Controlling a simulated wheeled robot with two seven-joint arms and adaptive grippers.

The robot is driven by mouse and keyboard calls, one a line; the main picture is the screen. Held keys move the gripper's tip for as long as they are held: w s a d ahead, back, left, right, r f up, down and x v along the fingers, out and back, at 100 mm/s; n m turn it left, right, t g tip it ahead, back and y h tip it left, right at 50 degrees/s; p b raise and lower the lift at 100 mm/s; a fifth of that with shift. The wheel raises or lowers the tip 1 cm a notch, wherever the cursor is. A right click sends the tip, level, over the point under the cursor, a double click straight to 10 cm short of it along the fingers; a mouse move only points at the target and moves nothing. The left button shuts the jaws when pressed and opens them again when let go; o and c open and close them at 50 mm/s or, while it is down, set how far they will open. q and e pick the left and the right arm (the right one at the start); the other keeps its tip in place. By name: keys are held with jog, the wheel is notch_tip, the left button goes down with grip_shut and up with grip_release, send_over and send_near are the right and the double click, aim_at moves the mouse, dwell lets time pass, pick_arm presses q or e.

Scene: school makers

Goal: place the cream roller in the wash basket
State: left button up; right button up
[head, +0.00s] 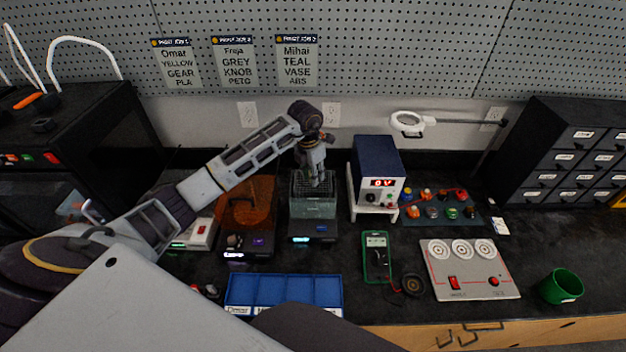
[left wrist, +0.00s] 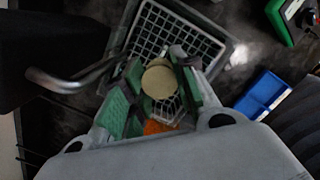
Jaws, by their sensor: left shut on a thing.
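The cream roller (left wrist: 159,80) shows in the left wrist view as a round, pale end between the green-padded fingers. My left gripper (left wrist: 152,92) is shut on it. The wash basket (left wrist: 187,44) is a pale grid in a grey-green tub, directly behind the roller in that view. In the head view the left gripper (head: 317,182) points down over the wash basket (head: 299,184), near its top. The roller cannot be made out there, and its exact height against the basket rim is unclear. My right gripper is not in view.
An orange-lidded machine (head: 247,200) stands left of the tub, and a blue power supply (head: 377,160) stands close on its right. In front are a blue divided tray (head: 255,292) and a green multimeter (head: 376,257). A green cup (head: 562,287) stands far right.

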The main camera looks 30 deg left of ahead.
aim_at(310, 175)
pick_arm(q)
notch_tip(310, 175, down, 3)
jog(key=shift+r, duration=0.2)
jog(key=shift+f, duration=0.1)
jog(key=shift+f, duration=0.2)
jog(key=o, duration=0.5)
jog(key=shift+r, duration=0.2)
jog(key=r, duration=0.4)
jog(key=r+b, duration=0.1)
jog(key=r, duration=0.3)
jog(key=s+r+b, duration=0.1)
jog(key=r, duration=0.3)
jog(key=shift+s+a, duration=0.1)
jog(key=shift+a, duration=0.2)
